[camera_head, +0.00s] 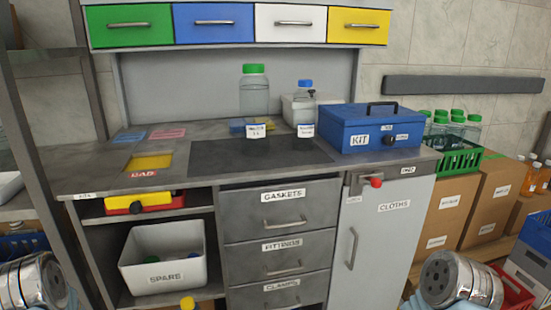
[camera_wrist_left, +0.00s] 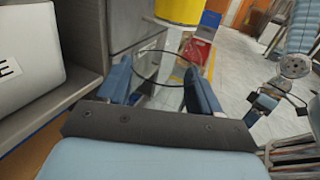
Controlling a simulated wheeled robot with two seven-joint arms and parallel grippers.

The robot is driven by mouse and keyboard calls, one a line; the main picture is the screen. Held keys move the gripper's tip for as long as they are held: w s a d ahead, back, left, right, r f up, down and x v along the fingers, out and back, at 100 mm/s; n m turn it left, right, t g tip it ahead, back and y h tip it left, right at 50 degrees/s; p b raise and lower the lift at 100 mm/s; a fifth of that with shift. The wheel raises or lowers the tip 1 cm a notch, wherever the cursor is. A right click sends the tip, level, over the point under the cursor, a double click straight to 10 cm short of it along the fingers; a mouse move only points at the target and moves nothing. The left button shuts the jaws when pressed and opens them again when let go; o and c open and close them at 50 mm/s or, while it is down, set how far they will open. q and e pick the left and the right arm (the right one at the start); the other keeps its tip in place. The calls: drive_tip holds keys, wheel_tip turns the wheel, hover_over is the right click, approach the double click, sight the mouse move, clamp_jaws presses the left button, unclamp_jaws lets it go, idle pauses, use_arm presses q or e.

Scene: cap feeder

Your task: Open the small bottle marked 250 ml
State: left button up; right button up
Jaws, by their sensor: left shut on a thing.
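A small clear bottle with a blue cap (camera_head: 305,84) stands upright on the dark mat of the bench; the print on its label (camera_head: 306,130) is too small to read. A larger clear bottle with a green cap (camera_head: 254,95) stands left of it. My left gripper (camera_wrist_left: 160,85) shows in the left wrist view, away from both bottles. Its blue fingers are spread, with a thin dark ring (camera_wrist_left: 150,84) spanning them; the gripper is shut on this ring-like thing, whose nature I cannot tell. My right gripper is not in view.
A blue KIT box (camera_head: 350,143) sits on the bench right of the bottles. A yellow patch (camera_head: 150,162) lies at the bench's left. A green crate (camera_head: 460,160) of green-capped bottles is beyond the right end. The front of the mat is clear.

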use_arm(q)
wheel_tip(320, 180, down, 2)
drive_tip(key=shift+w+f, duration=0.1)
drive_tip(key=shift+w, duration=0.05)
drive_tip(key=shift+d, duration=0.1)
drive_tip(key=shift+r, duration=0.25)
